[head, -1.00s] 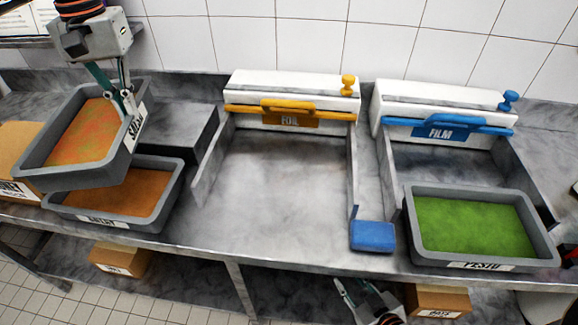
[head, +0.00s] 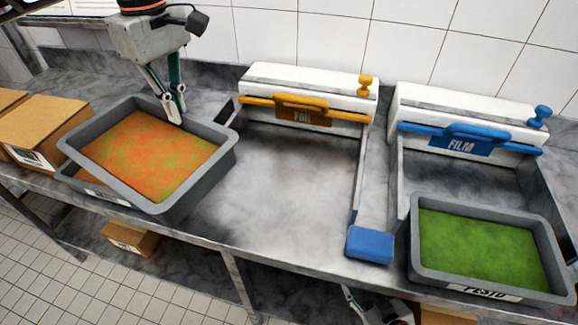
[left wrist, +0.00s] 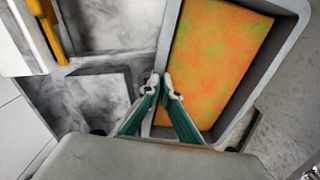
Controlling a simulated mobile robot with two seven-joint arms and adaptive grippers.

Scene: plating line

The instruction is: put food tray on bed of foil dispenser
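A grey food tray (head: 205,185) with orange-green food is held at the left of the head view, in front of the foil dispenser's left side. My left gripper (head: 174,115) is shut on its back rim; the left wrist view shows the fingers (left wrist: 161,88) pinching the tray wall. The foil dispenser (head: 305,88) has a yellow handle, and its bare metal bed (head: 290,170) lies in front of it. The held tray overlaps the bed's left side in the picture. My right gripper (head: 362,303) is low under the counter edge, partly cut off; its opening is unclear.
A blue block (head: 369,245) sits at the bed's front right. The blue-handled film dispenser (head: 465,115) and a green pesto tray (head: 530,207) are at right. Cardboard boxes (head: 45,128) stand at left.

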